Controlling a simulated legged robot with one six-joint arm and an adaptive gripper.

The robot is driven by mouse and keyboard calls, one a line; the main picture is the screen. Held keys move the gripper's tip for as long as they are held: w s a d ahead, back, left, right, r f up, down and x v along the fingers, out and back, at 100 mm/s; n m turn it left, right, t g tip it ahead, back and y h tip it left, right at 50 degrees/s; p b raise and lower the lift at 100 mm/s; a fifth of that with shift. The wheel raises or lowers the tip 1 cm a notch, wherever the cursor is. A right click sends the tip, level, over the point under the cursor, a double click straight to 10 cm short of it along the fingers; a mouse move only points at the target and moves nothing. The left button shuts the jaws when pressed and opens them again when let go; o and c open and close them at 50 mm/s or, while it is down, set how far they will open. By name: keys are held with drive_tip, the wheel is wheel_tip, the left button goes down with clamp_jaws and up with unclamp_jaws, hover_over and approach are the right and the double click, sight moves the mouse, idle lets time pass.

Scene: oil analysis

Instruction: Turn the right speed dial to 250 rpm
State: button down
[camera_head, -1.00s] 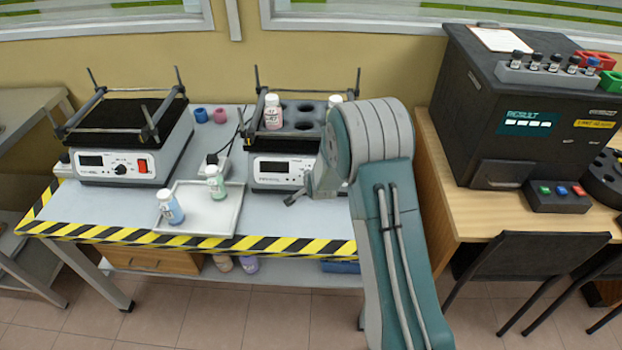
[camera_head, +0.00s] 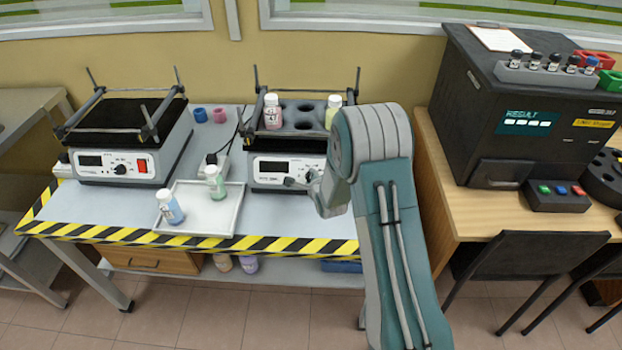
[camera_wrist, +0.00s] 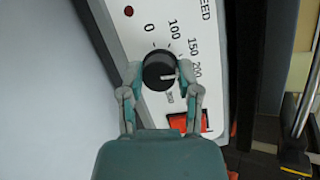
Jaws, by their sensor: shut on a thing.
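In the head view my gripper (camera_head: 300,181) is at the shaker's front panel. The dial's white mark points right, close to the 200 label (camera_wrist: 196,71). Labels 0, 100 and 150 show above. Fingers hide part of the scale past 200.
A red switch (camera_wrist: 188,122) sits just below the dial. A white tray (camera_head: 232,222) with two bottles lies left of my gripper. The left shaker (camera_head: 118,167) stands farther left. A dark analyser (camera_head: 490,110) stands on the wooden table at right.

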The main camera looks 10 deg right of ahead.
drive_tip(key=m, duration=0.3)
drive_tip(key=m+t, duration=0.1)
drive_tip(key=shift+s+f+m, duration=0.15)
drive_tip(key=shift+f+m, duration=0.15)
drive_tip(key=shift+m, duration=0.1)
drive_tip(key=shift+s+f+m+t+h, duration=0.1)
drive_tip(key=shift+m+t+h, duration=0.3)
drive_tip(key=shift+m, duration=1)
drive_tip(key=shift+f+m+t+h, duration=0.15)
drive_tip(key=shift+m+h, duration=0.35)
drive_tip(key=shift+m, duration=0.9)
drive_tip(key=shift+r, duration=0.1)
drive_tip(key=shift+c, duration=2.1)
unclamp_jaws()
drive_tip(key=shift+o, duration=0.6)
drive_tip(key=shift+r, duration=0.15)
drive_tip(key=v, duration=1.1)
drive_tip(key=shift+s, duration=0.35)
